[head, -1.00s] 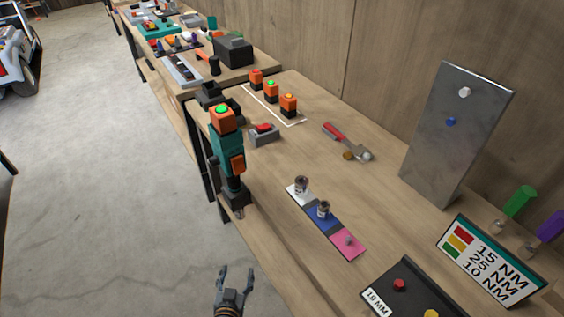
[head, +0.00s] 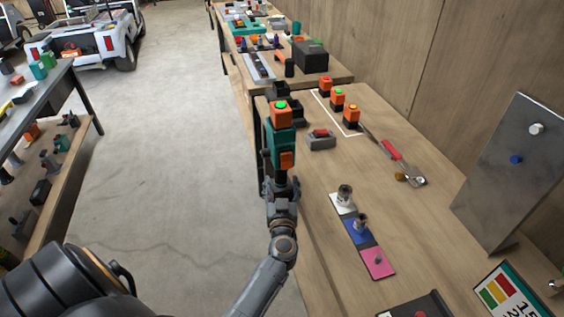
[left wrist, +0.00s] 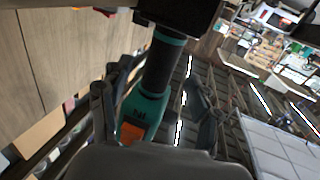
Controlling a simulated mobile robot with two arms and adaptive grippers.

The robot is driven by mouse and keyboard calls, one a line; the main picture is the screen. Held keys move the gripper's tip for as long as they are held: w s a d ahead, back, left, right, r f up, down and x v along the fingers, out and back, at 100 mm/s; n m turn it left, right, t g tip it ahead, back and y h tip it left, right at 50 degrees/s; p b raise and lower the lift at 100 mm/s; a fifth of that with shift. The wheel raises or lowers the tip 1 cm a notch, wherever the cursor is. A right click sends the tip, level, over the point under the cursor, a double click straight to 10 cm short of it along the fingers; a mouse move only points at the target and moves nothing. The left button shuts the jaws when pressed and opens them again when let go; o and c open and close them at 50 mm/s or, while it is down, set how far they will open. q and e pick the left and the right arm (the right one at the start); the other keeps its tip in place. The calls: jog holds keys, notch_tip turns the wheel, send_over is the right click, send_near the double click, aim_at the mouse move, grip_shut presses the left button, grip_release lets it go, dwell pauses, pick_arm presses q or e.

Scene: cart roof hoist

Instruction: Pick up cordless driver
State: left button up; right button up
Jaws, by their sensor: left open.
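The cordless driver (head: 281,138) is teal and black with an orange block and a green light on top. It stands upright at the near left edge of the wooden bench. My left gripper (head: 281,187) is open at the driver's lower part, which it partly hides in the head view. In the left wrist view the driver (left wrist: 148,104) lies between the two spread fingers of my left gripper (left wrist: 155,118). I cannot tell whether either finger touches it. My right gripper is not in view.
Orange blocks (head: 338,98) stand in a white outline behind. A grey block with a red top (head: 320,139), a red-handled tool (head: 400,161) and a white-blue-pink strip (head: 358,232) with sockets lie right of the driver. Open floor (head: 180,150) is on the left.

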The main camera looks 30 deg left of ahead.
aim_at(281, 175)
pick_arm(q)
jog(key=shift+w+a, duration=0.3)
jog(key=b+x, duration=0.2)
jog(key=x, duration=0.1)
jog(key=shift+w+a, duration=0.2)
jog(key=shift+w, duration=0.1)
jog(key=shift+w+a+r+b, duration=0.15)
jog(key=shift+w+a+b, duration=0.05)
jog(key=shift+w+b, duration=0.15)
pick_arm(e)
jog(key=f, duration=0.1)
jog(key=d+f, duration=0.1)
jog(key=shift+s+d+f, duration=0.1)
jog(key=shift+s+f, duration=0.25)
pick_arm(q)
jog(key=shift+s, duration=0.1)
grip_shut()
jog(key=shift+r, duration=0.2)
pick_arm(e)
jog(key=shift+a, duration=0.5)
